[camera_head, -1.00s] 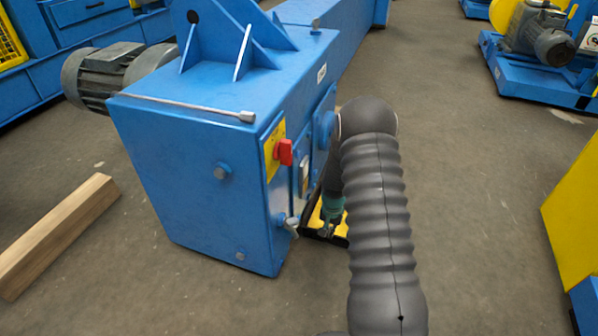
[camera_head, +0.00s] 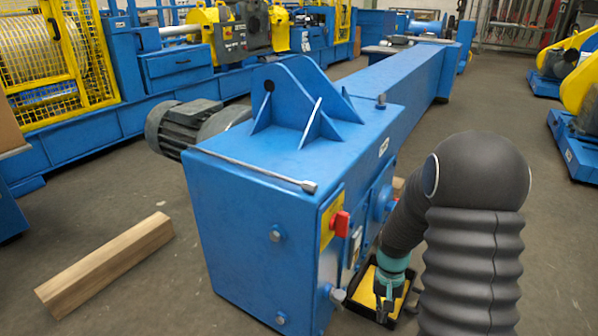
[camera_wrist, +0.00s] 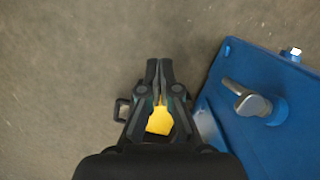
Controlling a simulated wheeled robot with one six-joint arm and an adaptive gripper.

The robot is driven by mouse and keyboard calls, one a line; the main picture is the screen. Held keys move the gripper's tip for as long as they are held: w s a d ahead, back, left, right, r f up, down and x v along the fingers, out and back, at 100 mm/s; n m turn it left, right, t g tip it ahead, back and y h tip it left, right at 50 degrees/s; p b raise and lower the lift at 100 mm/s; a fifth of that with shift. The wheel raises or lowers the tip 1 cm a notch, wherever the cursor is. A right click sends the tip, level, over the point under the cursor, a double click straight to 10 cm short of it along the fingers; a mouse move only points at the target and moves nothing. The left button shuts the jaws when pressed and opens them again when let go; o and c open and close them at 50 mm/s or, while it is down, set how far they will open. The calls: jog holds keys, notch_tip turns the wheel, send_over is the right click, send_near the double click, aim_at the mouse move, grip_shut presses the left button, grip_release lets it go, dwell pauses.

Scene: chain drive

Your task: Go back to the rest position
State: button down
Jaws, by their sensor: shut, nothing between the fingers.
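My gripper (camera_head: 383,314) hangs fingers-down beside the right side of the blue drive housing (camera_head: 250,225), low over a black tray with a yellow inside (camera_head: 361,291). In the wrist view my gripper (camera_wrist: 160,66) is shut and empty, its two fingertips together. Yellow (camera_wrist: 160,121) shows between the finger links. The blue housing (camera_wrist: 240,90) fills the right of the wrist view, apart from the fingertips. My arm hides part of the tray and the housing's right side in the head view.
A wooden beam (camera_head: 108,262) lies on the floor at left. Open floor lies right of my arm.

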jog(key=s+a+r+n+t+p, duration=0.1)
jog(key=s+a+r+t+p, duration=0.1)
jog(key=s+r, duration=0.4)
jog(key=s+a+r+n+t+p, duration=0.1)
jog(key=s+r, duration=0.5)
jog(key=r, duration=1.1)
jog(key=s+a+r+t+p, duration=0.2)
jog(key=s+r, duration=0.4)
jog(key=r, duration=0.6)
jog(key=t+p, duration=0.1)
jog(key=t, duration=0.1)
jog(key=shift+a+n+t, duration=0.4)
